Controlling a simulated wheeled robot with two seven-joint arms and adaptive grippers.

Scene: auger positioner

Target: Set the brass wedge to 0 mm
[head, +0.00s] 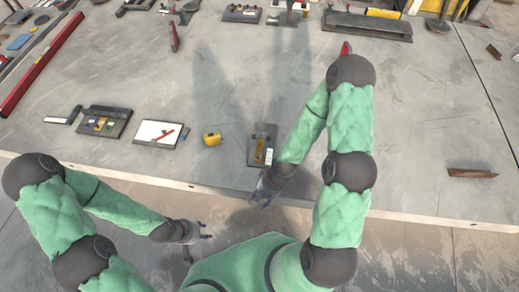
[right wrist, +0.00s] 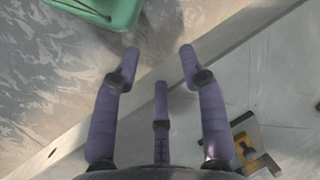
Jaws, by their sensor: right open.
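A dark plate with a brass-coloured piece (head: 261,148) and a pale strip lies near the table's front edge in the head view; I take the brass piece to be the wedge. Any scale marks are too small to read. Part of this device (right wrist: 252,157) shows at the lower right in the right wrist view. My right gripper (head: 261,194) is open and empty, over the table's front edge, just in front of the device and apart from it. Its spread fingers (right wrist: 160,62) show in the right wrist view. My left gripper (head: 208,231) is open and empty, in front of the table.
Left of the device lie a yellow tape measure (head: 212,139), a white sheet board with a red pencil (head: 157,133) and a dark board with brass parts (head: 104,122). A red level (head: 42,64) lies far left. A rusty piece (head: 472,173) lies right.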

